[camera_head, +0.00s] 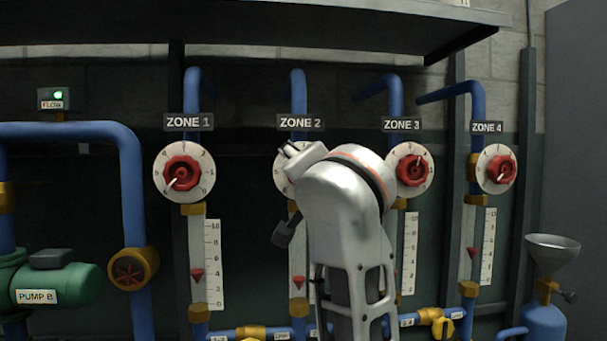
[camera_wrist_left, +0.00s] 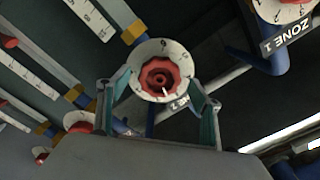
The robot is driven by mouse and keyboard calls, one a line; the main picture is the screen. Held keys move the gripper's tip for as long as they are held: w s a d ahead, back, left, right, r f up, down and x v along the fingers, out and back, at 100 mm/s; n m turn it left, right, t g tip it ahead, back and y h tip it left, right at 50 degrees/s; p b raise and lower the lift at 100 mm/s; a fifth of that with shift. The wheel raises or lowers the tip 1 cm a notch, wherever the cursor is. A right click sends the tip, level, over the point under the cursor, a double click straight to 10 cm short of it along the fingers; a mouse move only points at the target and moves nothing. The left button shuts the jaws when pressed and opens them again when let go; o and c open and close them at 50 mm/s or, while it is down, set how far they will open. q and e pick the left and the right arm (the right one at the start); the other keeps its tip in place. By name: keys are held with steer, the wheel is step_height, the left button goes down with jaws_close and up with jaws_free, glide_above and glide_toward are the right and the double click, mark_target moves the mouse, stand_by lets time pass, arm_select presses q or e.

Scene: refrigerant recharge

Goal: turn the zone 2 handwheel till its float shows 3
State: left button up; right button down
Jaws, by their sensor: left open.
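The zone 2 handwheel (camera_wrist_left: 160,78) is red with a white pointer, on a white numbered dial (camera_wrist_left: 137,55). In the left wrist view it lies between the spread fingers of my left gripper (camera_wrist_left: 159,98), which is open. I cannot tell whether the fingers touch it. In the head view my left arm hides most of this dial (camera_head: 281,172) and wheel below the ZONE 2 sign (camera_head: 301,122). The zone 2 float (camera_head: 298,281) is a small red marker low in its tube. Its scale is mostly hidden by my arm, so its reading is unclear.
Similar red handwheels stand at zone 1 (camera_head: 182,173), zone 3 (camera_head: 412,170) and zone 4 (camera_head: 500,170). A shelf (camera_head: 300,28) overhangs the pipes. A green pump (camera_head: 58,284) is at left, and a funnel (camera_head: 552,246) over a blue tank (camera_head: 543,322) at right.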

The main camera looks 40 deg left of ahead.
arm_select(q)
steer(key=shift+v, duration=2.15)
